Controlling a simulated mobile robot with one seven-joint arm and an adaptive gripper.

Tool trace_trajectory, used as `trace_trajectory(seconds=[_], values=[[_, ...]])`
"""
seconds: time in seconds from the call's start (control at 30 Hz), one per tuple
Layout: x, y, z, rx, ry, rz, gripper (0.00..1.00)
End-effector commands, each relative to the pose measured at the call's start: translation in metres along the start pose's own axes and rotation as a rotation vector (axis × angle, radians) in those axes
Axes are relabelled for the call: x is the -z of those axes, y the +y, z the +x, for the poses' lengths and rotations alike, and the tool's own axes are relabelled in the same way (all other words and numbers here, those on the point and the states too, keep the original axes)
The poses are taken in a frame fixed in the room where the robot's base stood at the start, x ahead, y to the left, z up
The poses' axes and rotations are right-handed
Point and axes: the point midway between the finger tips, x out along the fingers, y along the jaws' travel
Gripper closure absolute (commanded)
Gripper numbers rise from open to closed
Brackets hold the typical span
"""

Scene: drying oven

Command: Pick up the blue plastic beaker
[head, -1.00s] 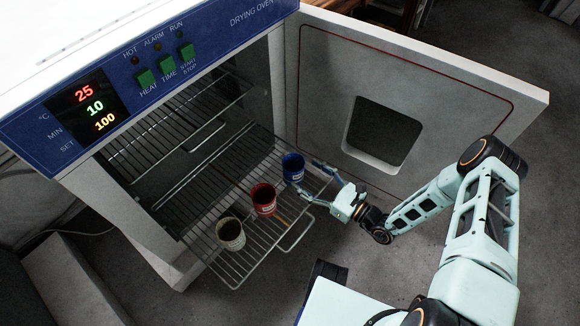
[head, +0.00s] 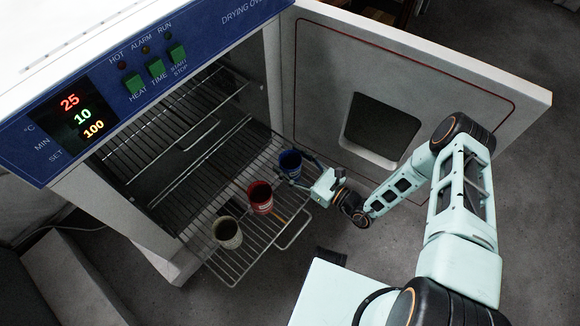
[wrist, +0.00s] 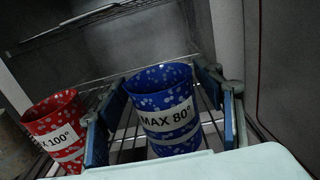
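The blue beaker (head: 290,163) stands upright on the pulled-out wire rack of the drying oven, at the rack's right side. In the wrist view the blue beaker (wrist: 164,105) is speckled and carries a white label reading "MAX 80°". My gripper (head: 302,174) reaches it from the right; in the wrist view its fingers (wrist: 165,120) are spread, one on each side of the beaker. The left finger stands between the blue and red beakers. Whether either finger touches the blue beaker cannot be told.
A red beaker (head: 260,198) stands just left of the blue one, and a whitish beaker (head: 228,233) farther left, on the same wire rack (head: 233,272). The open oven door (head: 320,75) stands close behind and right of my gripper. Another rack (head: 165,123) sits higher inside.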

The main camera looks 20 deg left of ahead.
Motion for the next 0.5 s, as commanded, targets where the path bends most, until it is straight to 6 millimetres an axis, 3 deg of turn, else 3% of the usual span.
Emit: trace_trajectory(seconds=[0.03,0.27,0.5], values=[[0.0,-0.0001,-0.0001,0.0,0.0,0.0,0.46],[0.0,-0.0002,-0.0002,0.0,0.0,0.0,0.72],[-0.001,-0.0004,-0.0001,0.0,0.0,-0.001,0.72]])
